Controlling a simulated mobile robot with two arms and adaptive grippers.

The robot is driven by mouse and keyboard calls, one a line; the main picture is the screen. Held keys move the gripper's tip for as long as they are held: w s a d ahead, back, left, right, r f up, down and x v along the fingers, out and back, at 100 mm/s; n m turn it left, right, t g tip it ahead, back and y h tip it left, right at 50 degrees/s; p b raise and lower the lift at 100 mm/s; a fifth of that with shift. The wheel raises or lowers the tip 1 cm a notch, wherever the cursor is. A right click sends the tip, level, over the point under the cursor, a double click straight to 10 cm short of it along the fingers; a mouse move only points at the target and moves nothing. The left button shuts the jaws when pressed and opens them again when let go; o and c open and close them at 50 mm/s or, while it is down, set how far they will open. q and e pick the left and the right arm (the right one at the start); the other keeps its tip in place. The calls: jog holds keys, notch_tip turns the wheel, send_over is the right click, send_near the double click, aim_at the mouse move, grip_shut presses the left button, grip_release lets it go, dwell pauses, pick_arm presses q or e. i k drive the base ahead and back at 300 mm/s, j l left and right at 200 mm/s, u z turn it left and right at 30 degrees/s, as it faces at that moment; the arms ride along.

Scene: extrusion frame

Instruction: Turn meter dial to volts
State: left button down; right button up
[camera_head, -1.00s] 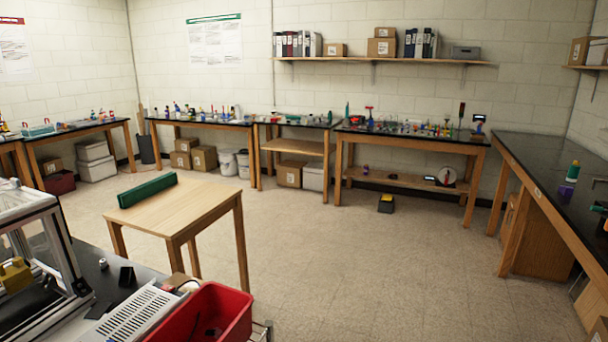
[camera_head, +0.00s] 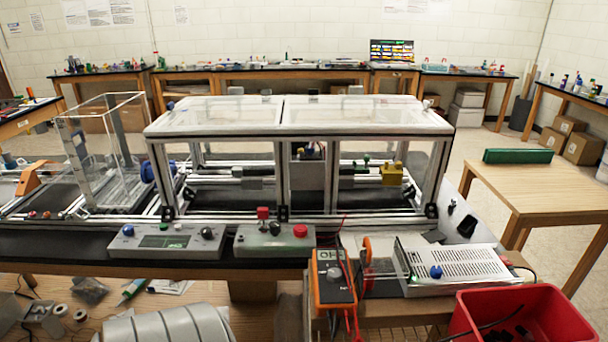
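An orange and black multimeter (camera_head: 333,279) stands near the front middle of the head view, at the front edge of the bench. Its grey dial (camera_head: 335,275) is on its face; the setting is too small to read. Red leads hang from it. Neither of my grippers is in view.
An extrusion frame (camera_head: 282,210) with clear covers fills the middle of the bench. Two grey control boxes (camera_head: 168,242) (camera_head: 274,240) stand before it. A vented power unit (camera_head: 456,266) and a red bin (camera_head: 522,318) lie right of the meter. A wooden table (camera_head: 540,188) stands at right.

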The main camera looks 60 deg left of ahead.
aim_at(333, 275)
jog(key=j+u, duration=0.15)
jog(key=u, duration=1.3)
jog(key=k+j, duration=0.05)
